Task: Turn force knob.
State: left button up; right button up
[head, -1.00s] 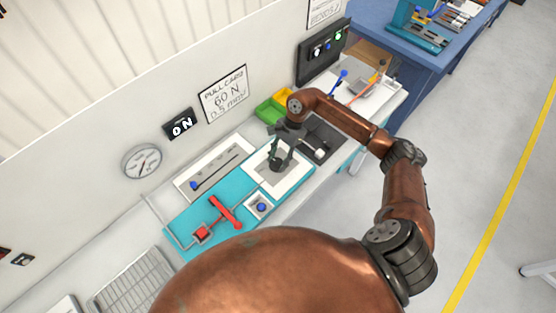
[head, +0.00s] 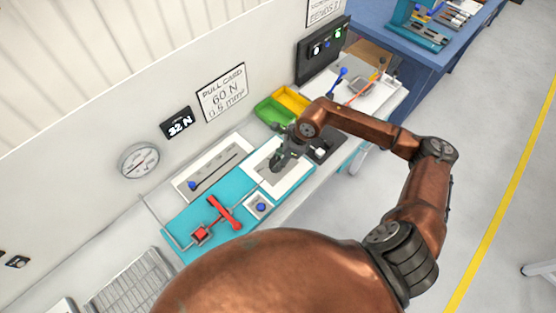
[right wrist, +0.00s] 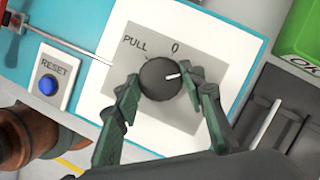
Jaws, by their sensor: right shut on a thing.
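The force knob (right wrist: 160,79) is a dark round knob with a white pointer line, on a grey plate marked PULL and 0 in the right wrist view. The pointer aims to the right, away from the 0. My right gripper (right wrist: 160,92) is shut on the knob, one finger on each side; in the head view the gripper (head: 280,162) covers the knob. The force display (head: 178,124) on the wall reads 32 N. The pull card (head: 221,90) beside it reads 60 N and 0.5 mm/. My left gripper is not in view.
A blue RESET button (right wrist: 47,86) sits left of the knob plate. A red clamp (head: 222,212) lies on the teal board (head: 180,216). A round dial gauge (head: 139,161) is on the wall. Green (head: 274,112) and yellow (head: 293,99) bins stand behind the gripper.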

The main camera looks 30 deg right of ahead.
jog(key=m+h, duration=0.1)
jog(key=m, duration=0.1)
jog(key=m+t, duration=0.1)
jog(key=m, duration=0.2)
jog(key=shift+s+a+m+h+b, duration=0.1)
jog(key=shift+m+h+b, duration=0.2)
jog(key=shift+h+b, duration=0.1)
dwell(0.3)
jog(key=o, duration=1.2)
jog(key=shift+c, duration=0.2)
jog(key=shift+r, duration=0.15)
jog(key=v, duration=1.1)
jog(key=shift+s+r, duration=0.25)
jog(key=shift+s, duration=0.1)
